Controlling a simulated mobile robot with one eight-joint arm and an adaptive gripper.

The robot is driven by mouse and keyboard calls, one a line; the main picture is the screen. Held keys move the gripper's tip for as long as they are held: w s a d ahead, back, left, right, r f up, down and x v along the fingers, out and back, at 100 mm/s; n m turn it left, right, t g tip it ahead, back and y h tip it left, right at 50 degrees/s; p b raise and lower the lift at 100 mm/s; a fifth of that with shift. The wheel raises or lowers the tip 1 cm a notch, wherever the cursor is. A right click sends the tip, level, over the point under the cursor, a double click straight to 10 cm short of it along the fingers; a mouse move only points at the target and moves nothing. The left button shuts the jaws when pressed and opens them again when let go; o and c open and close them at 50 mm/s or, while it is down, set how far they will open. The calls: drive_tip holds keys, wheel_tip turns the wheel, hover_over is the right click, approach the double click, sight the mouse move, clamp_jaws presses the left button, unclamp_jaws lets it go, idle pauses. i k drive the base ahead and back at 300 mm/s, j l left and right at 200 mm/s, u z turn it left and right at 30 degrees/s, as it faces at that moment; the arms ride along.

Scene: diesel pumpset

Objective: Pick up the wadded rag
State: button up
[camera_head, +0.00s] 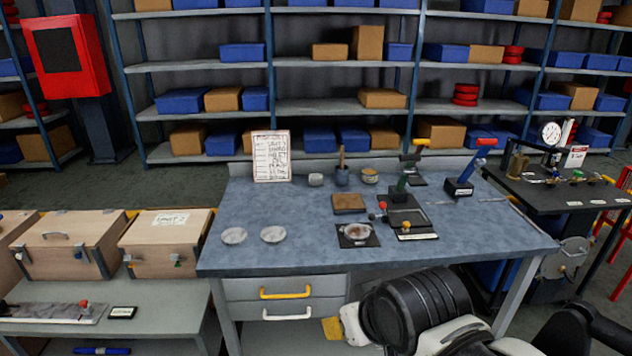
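I cannot single out the wadded rag for certain. A small pale grey lump (316,180) sits at the back of the blue-grey workbench (310,215), right of a white notice board, and may be it. It is too small here to tell cloth from something solid. My arm shows at the lower right, in front of the bench, with black and white links. No fingertips of my gripper can be made out, and nothing of mine touches the lump.
Near the lump stand the notice board (271,156), a dark cup (342,175) and a tin (370,175). Two pale discs (234,235) (273,234) lie at front left. A black tray (357,236) and a fixture (409,213) stand right of centre. The bench's left middle is clear.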

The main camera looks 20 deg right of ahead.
sight(315, 179)
drive_tip(key=i+z, duration=0.3)
drive_tip(key=i, duration=0.25)
drive_tip(key=i+j+z, duration=0.3)
drive_tip(key=i, duration=0.2)
drive_tip(key=i+j+z, duration=0.15)
drive_tip(key=i+z, duration=0.15)
drive_tip(key=i, duration=0.2)
